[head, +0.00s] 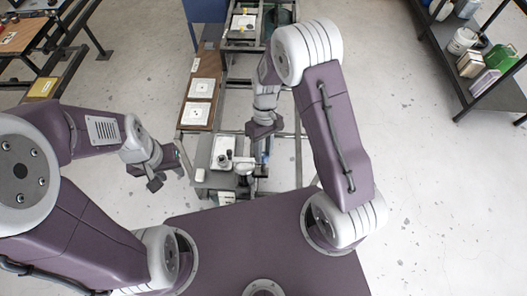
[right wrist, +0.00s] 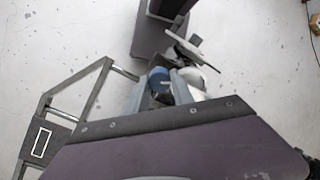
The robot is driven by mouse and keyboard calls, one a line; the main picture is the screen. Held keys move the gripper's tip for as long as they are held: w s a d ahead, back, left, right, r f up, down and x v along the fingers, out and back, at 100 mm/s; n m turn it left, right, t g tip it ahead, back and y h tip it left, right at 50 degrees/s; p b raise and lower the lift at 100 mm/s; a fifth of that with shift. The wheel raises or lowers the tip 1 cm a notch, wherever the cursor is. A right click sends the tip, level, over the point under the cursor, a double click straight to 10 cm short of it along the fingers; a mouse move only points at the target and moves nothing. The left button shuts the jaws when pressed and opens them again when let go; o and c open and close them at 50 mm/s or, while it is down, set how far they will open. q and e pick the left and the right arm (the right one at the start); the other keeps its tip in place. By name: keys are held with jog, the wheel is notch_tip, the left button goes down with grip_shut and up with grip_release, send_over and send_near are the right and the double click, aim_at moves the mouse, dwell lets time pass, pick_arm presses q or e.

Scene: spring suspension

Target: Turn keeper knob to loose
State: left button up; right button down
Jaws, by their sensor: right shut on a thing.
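In the head view my right gripper (head: 262,152) points down at the right side of the small fixture (head: 223,152), and little of the knob can be seen there. I cannot read any mark of the knob's setting. My left gripper (head: 166,174) hangs open and empty to the left of the fixture, apart from it.
A metal frame bench (head: 283,170) carries the fixture and stands just beyond my base. Printed white cards (head: 201,88) lie on a brown board to its left. A shelf with containers (head: 468,65) is at the far right. The floor between is clear.

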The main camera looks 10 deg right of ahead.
jog(key=n+b, duration=0.1)
jog(key=n, duration=0.5)
jog(key=n+b, duration=0.1)
jog(key=n, duration=0.4)
jog(key=shift+r, duration=0.1)
jog(key=shift+n, duration=0.4)
jog(key=c, duration=1.1)
grip_release()
jog(key=b+v, duration=0.1)
jog(key=v, duration=0.8)
